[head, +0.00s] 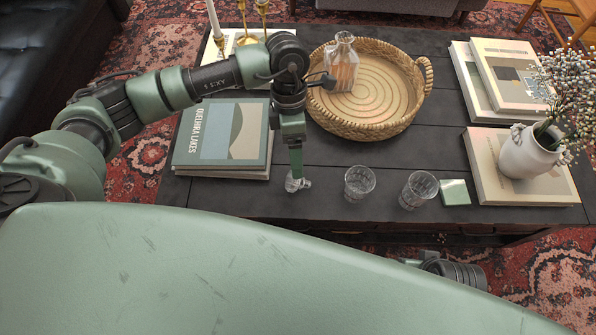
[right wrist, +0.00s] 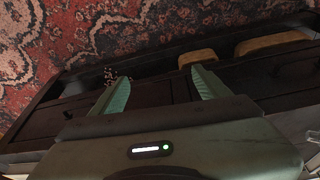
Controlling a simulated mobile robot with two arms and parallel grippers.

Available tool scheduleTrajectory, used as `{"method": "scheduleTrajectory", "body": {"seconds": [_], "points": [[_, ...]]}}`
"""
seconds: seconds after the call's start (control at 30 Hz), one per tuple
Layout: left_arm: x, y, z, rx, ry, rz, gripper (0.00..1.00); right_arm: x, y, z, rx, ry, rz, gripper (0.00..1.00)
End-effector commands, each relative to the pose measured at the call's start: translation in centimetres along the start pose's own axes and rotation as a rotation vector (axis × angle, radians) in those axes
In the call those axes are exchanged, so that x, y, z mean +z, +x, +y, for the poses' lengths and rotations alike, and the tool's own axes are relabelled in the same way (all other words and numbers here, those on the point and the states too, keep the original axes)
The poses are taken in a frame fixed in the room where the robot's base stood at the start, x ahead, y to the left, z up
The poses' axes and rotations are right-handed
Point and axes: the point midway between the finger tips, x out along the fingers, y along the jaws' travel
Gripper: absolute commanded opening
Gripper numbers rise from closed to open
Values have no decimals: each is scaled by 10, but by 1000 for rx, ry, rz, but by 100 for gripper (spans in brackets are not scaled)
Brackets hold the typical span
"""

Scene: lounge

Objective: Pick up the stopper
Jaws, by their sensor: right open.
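The clear glass stopper (head: 303,184) is on the dark table near its front edge, left of two glass tumblers. My left gripper (head: 296,175) points straight down at it, with its fingertips at the stopper and partly covering it. The fingers are seen edge-on, so I cannot tell whether they are closed on it. A glass decanter (head: 343,70) stands in the round wicker tray (head: 415,112) behind. In the right wrist view, my right gripper (right wrist: 162,92) is open, with nothing seen between its green fingers.
The tumblers (head: 359,182) (head: 419,188) and a green coaster (head: 454,192) line the front edge. Books (head: 222,140) lie left of my left gripper. A white vase (head: 527,155) stands on a book at right. The table's wooden front and patterned rug (right wrist: 40,45) show in the right wrist view.

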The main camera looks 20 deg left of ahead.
Motion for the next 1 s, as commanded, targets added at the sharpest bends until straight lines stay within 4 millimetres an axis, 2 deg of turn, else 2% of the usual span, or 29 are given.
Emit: {"method": "scheduleTrajectory", "body": {"seconds": [0.1, 0.53, 0.67, 0.87, 0.9, 1.0], "points": [[-8, 9, 5, 15, -3, 34, 77, -1, -4, 0, 1, 0, 4, 76], [-10, 67, 6, 11, -1, 29, 77, -4, -37, 2, 4, 2, 22, 76], [-10, 75, 6, 12, -1, 28, 77, -4, -44, 2, 4, 3, 22, 76], [-10, 76, 6, 13, -1, 27, 77, -4, -45, 2, 4, 3, 22, 76], [-10, 76, 6, 13, -1, 27, 72, -4, -44, 2, 4, 3, 22, 76], [-10, 75, 6, 13, -1, 27, 44, -4, -44, 2, 4, 3, 22, 76]]}}
